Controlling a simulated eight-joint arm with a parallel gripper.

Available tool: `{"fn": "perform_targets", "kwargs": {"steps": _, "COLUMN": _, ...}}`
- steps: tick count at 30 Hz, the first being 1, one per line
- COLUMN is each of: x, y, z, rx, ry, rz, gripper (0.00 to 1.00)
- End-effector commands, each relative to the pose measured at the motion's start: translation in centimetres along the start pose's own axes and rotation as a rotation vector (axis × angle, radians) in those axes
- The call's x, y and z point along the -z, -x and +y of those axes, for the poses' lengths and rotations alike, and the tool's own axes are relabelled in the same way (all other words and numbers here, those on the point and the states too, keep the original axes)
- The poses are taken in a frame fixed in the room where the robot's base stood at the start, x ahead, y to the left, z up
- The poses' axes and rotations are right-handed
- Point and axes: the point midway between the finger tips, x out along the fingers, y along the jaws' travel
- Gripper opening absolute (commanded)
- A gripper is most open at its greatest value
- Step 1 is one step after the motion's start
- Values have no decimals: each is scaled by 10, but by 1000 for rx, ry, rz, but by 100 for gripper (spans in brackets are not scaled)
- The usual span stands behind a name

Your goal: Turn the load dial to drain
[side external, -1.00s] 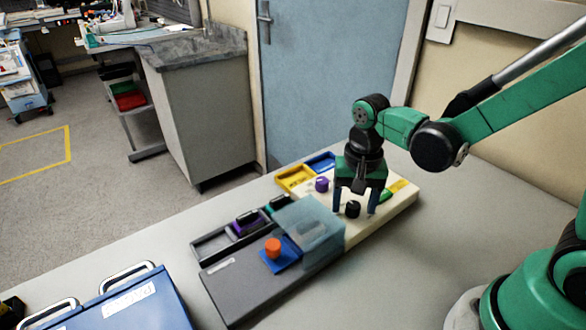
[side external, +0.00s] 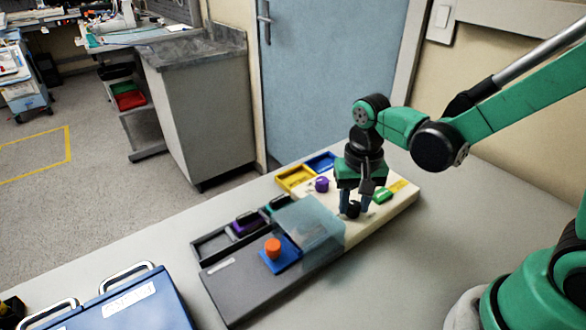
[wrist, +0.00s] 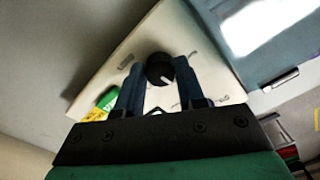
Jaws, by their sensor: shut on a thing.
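A black dial (side external: 353,209) with a white pointer mark sits on the cream panel (side external: 392,210). In the wrist view the dial (wrist: 160,68) shows between the fingertips, with the cream panel (wrist: 130,45) around it. My gripper (side external: 354,207) points down over the panel and is shut on the black dial, one finger on each side. It also shows in the wrist view (wrist: 158,72). The small printed labels around the dial are too blurred to read, so I cannot tell which setting the pointer is at.
A purple knob (side external: 321,184) and a green block (side external: 383,195) are close to my gripper on the panel. A clear bluish cover (side external: 308,222) stands to the left, beside an orange knob (side external: 273,247) on a blue base. A blue case (side external: 140,302) is at front left. The table at right is clear.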

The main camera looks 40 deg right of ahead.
Motion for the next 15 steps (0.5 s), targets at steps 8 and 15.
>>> {"fn": "perform_targets", "kwargs": {"steps": 8, "x": 0, "y": 0, "z": 0, "rx": -1, "ry": 243, "rz": 0, "gripper": 0}}
{"fn": "perform_targets", "kwargs": {"steps": 15, "x": 0, "y": 0, "z": 1, "rx": -1, "ry": 469, "rz": 0, "gripper": 0}}
